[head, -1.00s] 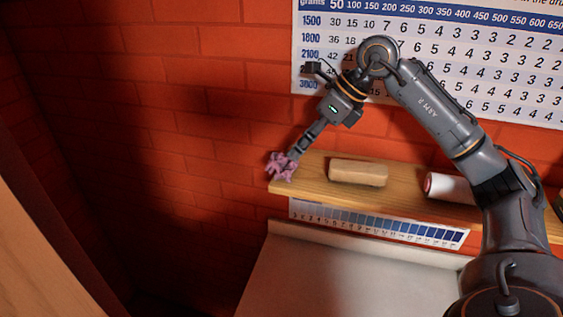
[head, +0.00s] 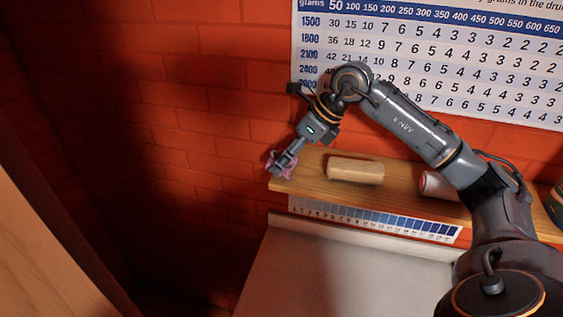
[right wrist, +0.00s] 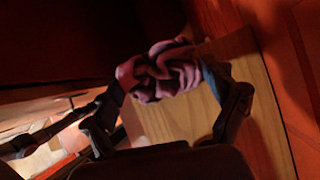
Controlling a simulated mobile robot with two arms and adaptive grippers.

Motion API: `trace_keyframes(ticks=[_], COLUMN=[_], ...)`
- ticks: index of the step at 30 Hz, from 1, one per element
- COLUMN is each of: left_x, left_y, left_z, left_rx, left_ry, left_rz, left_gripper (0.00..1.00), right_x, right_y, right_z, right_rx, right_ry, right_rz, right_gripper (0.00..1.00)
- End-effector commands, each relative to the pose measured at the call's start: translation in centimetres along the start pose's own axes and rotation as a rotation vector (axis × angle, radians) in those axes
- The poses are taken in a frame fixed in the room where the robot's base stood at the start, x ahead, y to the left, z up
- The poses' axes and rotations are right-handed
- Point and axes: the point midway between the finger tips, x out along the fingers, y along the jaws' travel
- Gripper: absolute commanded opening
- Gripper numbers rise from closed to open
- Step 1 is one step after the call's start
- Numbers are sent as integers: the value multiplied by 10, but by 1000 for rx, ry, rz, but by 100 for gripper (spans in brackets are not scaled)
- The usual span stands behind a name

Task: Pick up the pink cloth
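The crumpled pink cloth (head: 271,160) lies at the left end of the wooden shelf (head: 311,187), partly hidden behind my right gripper (head: 281,166). In the right wrist view, the cloth (right wrist: 160,70) is bunched up and sits between the tips of my right gripper (right wrist: 168,85). The two fingers are spread wide, one on each side of it. I cannot tell whether either tip touches the cloth. My left gripper is not in view.
A tan block (head: 355,170) lies on the shelf to the right of the cloth, with a pinkish-red roll (head: 436,185) farther right. A red brick wall (head: 190,130) with a number chart (head: 450,60) stands behind. A pale surface (head: 340,270) is below.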

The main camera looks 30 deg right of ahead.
Motion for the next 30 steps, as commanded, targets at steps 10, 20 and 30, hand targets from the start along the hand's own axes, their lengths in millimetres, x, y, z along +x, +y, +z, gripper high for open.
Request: trace_keyframes(ticks=[10,20,30], left_x=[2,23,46], left_y=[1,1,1], left_z=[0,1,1], left_rx=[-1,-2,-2], left_ry=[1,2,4], left_rz=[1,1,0], left_gripper=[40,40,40], right_x=[-1,-25,-86], right_y=[0,4,68], right_z=[1,16,22], right_rx=[0,-4,-8], right_ry=[0,-7,-5], right_rz=[0,-2,-3], right_gripper=[75,75,75])
